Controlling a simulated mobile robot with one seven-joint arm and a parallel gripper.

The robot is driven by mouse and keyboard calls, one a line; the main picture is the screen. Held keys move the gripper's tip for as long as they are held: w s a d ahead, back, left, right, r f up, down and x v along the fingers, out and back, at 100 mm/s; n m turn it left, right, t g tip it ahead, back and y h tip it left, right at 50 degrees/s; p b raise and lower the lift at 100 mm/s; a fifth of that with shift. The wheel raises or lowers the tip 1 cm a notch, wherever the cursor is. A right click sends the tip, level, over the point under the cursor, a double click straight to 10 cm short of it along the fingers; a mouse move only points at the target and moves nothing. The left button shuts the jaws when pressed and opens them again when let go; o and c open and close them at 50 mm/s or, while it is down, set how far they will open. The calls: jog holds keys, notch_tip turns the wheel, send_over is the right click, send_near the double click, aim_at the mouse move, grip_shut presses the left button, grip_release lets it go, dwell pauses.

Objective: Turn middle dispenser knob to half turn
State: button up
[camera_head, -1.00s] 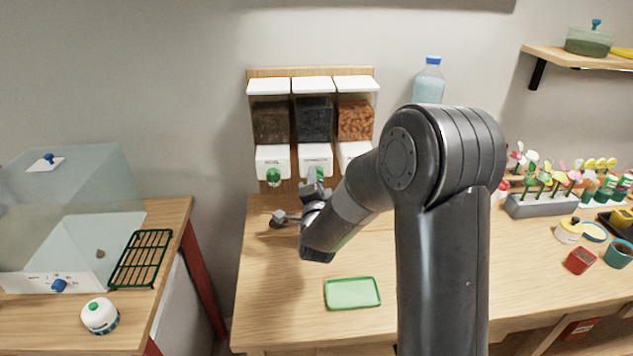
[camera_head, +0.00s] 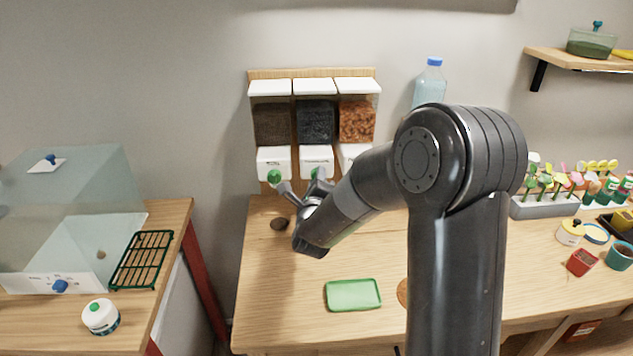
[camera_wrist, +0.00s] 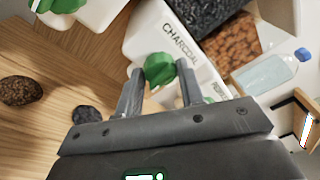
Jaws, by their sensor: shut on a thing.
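The middle dispenser (camera_head: 316,122) holds dark granules, and its white front reads "CHARCOAL" in the wrist view (camera_wrist: 150,35). Its green knob (camera_wrist: 160,69) sits between the two fingers of my gripper (camera_wrist: 161,84). My gripper is shut on this knob, one finger on each side. In the head view my gripper (camera_head: 318,182) covers the middle knob, so its angle is hard to read there.
The left dispenser's green knob (camera_head: 274,176) is close beside my wrist. The right dispenser (camera_head: 357,120) is partly behind my arm. A dark brown lump (camera_head: 280,224) and a green tray (camera_head: 353,294) lie on the table. A bottle (camera_head: 429,84) stands at the back.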

jog(key=shift+f+m, duration=0.1)
jog(key=shift+m, duration=0.5)
jog(key=o, duration=1)
jog(key=shift+s, duration=0.1)
jog(key=s, duration=0.3)
jog(key=s+a, duration=0.1)
jog(key=s, duration=0.6)
jog(key=shift+s+a, duration=0.2)
jog(key=shift+s, duration=0.1)
